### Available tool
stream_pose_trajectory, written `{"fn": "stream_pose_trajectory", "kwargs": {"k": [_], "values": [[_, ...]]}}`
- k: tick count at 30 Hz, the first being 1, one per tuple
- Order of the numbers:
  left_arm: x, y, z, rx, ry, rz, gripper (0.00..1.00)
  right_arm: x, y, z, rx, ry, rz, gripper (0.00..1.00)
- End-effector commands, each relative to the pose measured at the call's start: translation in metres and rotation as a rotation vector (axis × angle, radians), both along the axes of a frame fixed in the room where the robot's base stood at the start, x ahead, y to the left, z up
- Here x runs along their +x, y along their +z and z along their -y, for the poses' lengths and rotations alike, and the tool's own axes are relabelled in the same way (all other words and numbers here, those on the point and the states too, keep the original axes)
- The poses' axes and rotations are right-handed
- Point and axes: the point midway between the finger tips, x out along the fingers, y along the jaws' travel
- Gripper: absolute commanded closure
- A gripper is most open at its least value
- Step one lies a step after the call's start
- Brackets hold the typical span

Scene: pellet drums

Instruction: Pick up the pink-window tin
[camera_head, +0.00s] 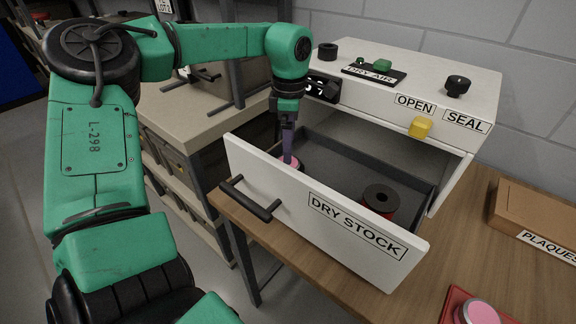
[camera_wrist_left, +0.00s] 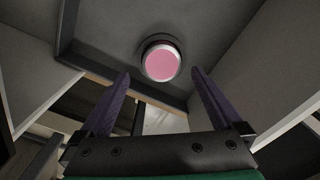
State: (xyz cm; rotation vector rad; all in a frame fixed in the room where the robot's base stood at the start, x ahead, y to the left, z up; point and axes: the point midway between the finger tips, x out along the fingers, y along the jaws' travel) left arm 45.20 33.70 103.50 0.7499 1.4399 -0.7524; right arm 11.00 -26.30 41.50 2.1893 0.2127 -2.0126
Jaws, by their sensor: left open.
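A tin with a pink window (camera_wrist_left: 160,63) lies on the floor of the open dry stock drawer (camera_head: 325,208). In the left wrist view it is ahead of my fingertips, between their lines and apart from both. In the head view a pink bit of the tin (camera_head: 292,161) shows beside my finger, mostly hidden by the drawer front. My left gripper (camera_head: 287,153) reaches down into the drawer; it shows open and empty in the wrist view (camera_wrist_left: 160,76). A second pink-topped tin (camera_head: 481,312) sits on a red tray (camera_head: 452,303) at the lower right.
A dark spool with red (camera_head: 380,203) stands in the drawer, right of my gripper. A cardboard plaques box (camera_head: 535,222) lies on the wooden table to the right.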

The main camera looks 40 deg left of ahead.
Motion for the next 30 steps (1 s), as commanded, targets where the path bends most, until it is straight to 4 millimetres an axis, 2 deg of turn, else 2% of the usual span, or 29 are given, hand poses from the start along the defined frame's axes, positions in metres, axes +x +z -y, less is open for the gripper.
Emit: {"fn": "stream_pose_trajectory", "kwargs": {"k": [6, 9, 16, 20, 21, 23, 30], "values": [[-0.002, -0.033, 0.003, -0.003, 0.001, -0.004, 0.00, 0.003, 0.020, -0.002, 0.003, 0.001, 0.003, 1.00], [-0.002, -0.050, 0.002, -0.001, 0.002, -0.002, 0.00, 0.003, 0.021, -0.004, 0.005, 0.001, 0.004, 1.00], [-0.001, -0.055, 0.002, -0.001, 0.003, 0.003, 0.00, 0.003, 0.019, -0.009, 0.012, 0.002, 0.004, 1.00], [-0.001, -0.055, 0.002, -0.001, 0.003, 0.002, 0.50, 0.004, 0.019, -0.009, 0.012, 0.002, 0.005, 1.00], [-0.001, -0.055, 0.002, -0.001, 0.003, 0.002, 0.65, 0.004, 0.019, -0.009, 0.011, 0.002, 0.006, 1.00], [-0.001, -0.055, 0.002, -0.001, 0.003, 0.002, 0.87, 0.004, 0.019, -0.008, 0.011, 0.002, 0.006, 1.00], [0.000, -0.054, 0.002, -0.001, 0.003, 0.003, 0.87, 0.004, 0.019, -0.006, 0.007, 0.003, 0.007, 1.00]]}}
